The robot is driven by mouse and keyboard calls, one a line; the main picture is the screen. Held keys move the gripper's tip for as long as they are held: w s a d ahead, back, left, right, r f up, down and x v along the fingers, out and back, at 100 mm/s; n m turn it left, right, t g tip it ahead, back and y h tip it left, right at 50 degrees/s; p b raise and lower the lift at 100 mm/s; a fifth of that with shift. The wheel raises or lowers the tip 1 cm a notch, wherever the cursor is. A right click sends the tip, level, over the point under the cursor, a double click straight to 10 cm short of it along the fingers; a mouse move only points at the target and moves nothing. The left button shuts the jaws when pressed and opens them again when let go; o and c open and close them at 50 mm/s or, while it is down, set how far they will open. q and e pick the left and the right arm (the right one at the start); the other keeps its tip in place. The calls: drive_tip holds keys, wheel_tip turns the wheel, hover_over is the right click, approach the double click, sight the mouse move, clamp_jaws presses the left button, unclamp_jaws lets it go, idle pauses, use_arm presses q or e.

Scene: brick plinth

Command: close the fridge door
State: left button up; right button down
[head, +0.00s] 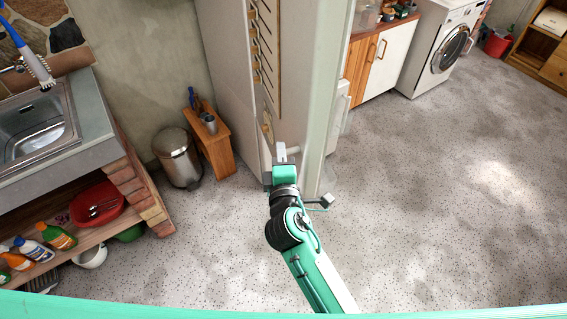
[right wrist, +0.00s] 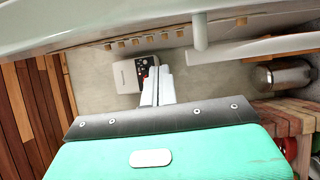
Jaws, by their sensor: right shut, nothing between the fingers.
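The fridge (head: 228,70) is a tall pale cabinet in the upper middle of the head view. Its inside shows, with a column of brown notches along the wall. A tall pale panel (head: 326,90), seen nearly edge-on, stands at its right and looks like the open door; its exact angle is hard to tell. My right gripper (head: 280,152) is shut and empty, low in front of the opening, left of the panel. Contact cannot be told. In the right wrist view its closed fingers (right wrist: 157,86) overlap a white control box (right wrist: 134,74). My left gripper is not in view.
A metal bin (head: 179,157) and a small wooden stand (head: 215,145) are left of the fridge. A sink counter on bricks (head: 136,189) is at far left. Cabinets (head: 390,58) and a washing machine (head: 440,45) stand right behind. The floor at right is clear.

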sight(298, 145)
drive_tip(key=w+d+p, duration=0.1)
drive_tip(key=d, duration=0.1)
drive_tip(key=w+d+p, duration=0.1)
drive_tip(key=shift+w+d, duration=0.35)
drive_tip(key=shift+d, duration=0.1)
